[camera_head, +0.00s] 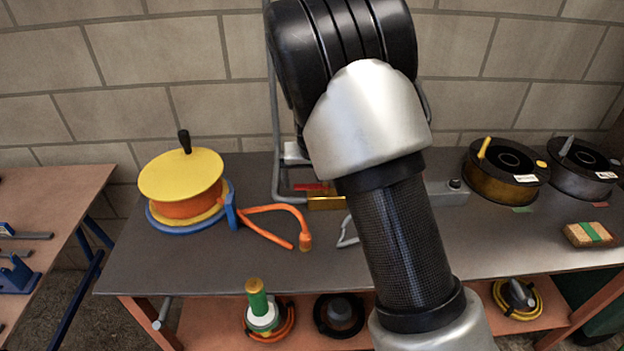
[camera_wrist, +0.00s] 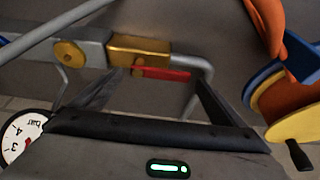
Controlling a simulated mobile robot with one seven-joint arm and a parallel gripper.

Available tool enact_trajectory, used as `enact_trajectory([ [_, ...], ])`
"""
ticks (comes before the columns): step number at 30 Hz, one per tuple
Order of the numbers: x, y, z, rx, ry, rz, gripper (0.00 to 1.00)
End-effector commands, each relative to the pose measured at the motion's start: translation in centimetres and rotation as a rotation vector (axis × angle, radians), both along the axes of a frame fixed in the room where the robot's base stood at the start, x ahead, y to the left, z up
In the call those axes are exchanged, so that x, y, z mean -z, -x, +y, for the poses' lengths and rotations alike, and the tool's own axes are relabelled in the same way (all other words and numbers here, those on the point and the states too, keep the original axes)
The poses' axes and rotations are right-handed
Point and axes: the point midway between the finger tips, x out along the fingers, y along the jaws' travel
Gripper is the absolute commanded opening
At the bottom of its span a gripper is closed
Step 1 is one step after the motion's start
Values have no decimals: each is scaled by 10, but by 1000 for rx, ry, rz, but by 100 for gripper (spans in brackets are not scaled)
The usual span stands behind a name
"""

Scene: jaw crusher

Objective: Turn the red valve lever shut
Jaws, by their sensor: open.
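The red valve lever (camera_wrist: 165,73) shows in the wrist view just beyond and between my fingertips, running roughly along the pipe. It joins a brass valve body (camera_wrist: 140,48) on a grey pipe. In the head view the lever (camera_head: 312,187) is a small red strip above the brass body (camera_head: 325,203), partly hidden by my arm. My gripper (camera_wrist: 160,80) is open, with one dark finger at each side of the lever. I see no clear contact with it. My arm hides the gripper in the head view.
A pressure gauge (camera_wrist: 22,135) is close at the left in the wrist view. An orange hose (camera_head: 270,212) and yellow-orange reel (camera_head: 182,190) lie left of the valve. The bench front (camera_head: 240,275) is clear.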

Motion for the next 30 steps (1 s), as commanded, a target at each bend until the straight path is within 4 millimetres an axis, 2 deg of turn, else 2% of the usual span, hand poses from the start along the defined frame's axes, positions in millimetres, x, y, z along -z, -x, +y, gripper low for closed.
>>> enact_trajectory([
  [2,0,0,0,0,0,0,95],
  [12,0,0,0,0,0,0,37],
  [23,2,2,-2,-52,-1,0,35],
  [30,4,7,-4,-204,-2,-3,35],
])
